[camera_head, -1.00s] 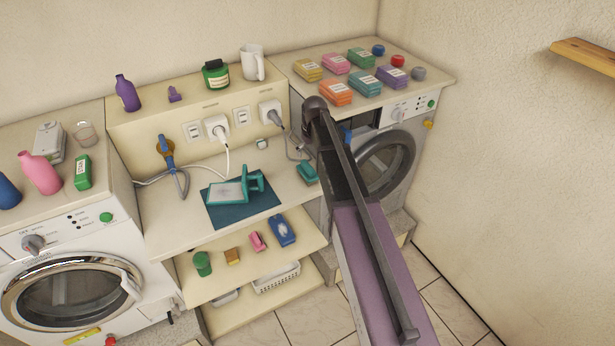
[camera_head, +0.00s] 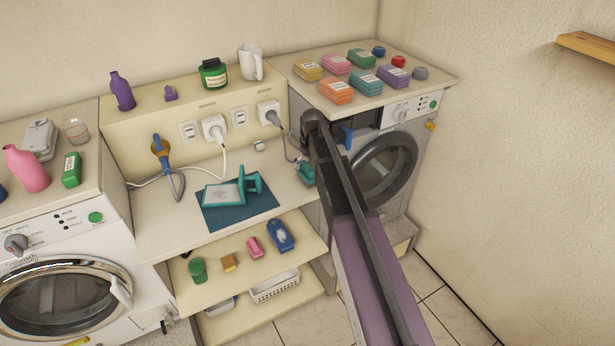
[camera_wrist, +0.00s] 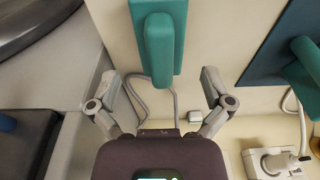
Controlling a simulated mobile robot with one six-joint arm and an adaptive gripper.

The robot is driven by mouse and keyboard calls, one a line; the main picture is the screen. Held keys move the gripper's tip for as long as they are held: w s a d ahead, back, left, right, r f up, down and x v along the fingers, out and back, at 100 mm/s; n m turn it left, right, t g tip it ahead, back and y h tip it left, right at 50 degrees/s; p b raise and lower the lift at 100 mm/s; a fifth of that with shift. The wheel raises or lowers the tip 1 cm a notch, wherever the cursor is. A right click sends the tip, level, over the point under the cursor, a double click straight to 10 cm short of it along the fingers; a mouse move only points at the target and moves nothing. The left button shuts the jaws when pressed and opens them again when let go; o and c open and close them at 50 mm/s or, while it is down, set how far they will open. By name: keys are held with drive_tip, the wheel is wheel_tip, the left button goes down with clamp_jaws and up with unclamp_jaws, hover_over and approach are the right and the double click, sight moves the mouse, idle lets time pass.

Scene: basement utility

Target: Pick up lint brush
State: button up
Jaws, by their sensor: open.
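The lint brush (camera_head: 306,173) is teal and lies on the cream counter near its right end, partly covered by my arm in the head view. In the wrist view the brush (camera_wrist: 160,45) shows large, with a raised handle block on a flatter base, cut off by the top edge. My gripper (camera_wrist: 160,80) is open, with its two fingers spread left and right of the brush's line. The near end of the brush lies about level with the fingertips, and I see no contact. My arm hides the gripper in the head view.
A teal iron-like tool (camera_head: 238,190) lies on a dark blue mat (camera_head: 235,214) left of the brush. A grey cord (camera_wrist: 143,95) and a small white block (camera_wrist: 228,102) lie near the fingers. The right washing machine (camera_head: 385,168) stands close on the right.

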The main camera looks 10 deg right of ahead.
sight(307, 172)
idle(0.3)
drive_tip(key=shift+w+a+f+b, duration=0.1)
drive_tip(key=shift+w+f+b, duration=0.05)
drive_tip(key=shift+f+b, duration=1.15)
drive_tip(key=shift+w+a+f+b, duration=0.1)
drive_tip(key=shift+w+f+b, duration=0.05)
drive_tip(key=shift+f+b, duration=1.15)
drive_tip(key=c, duration=1.1)
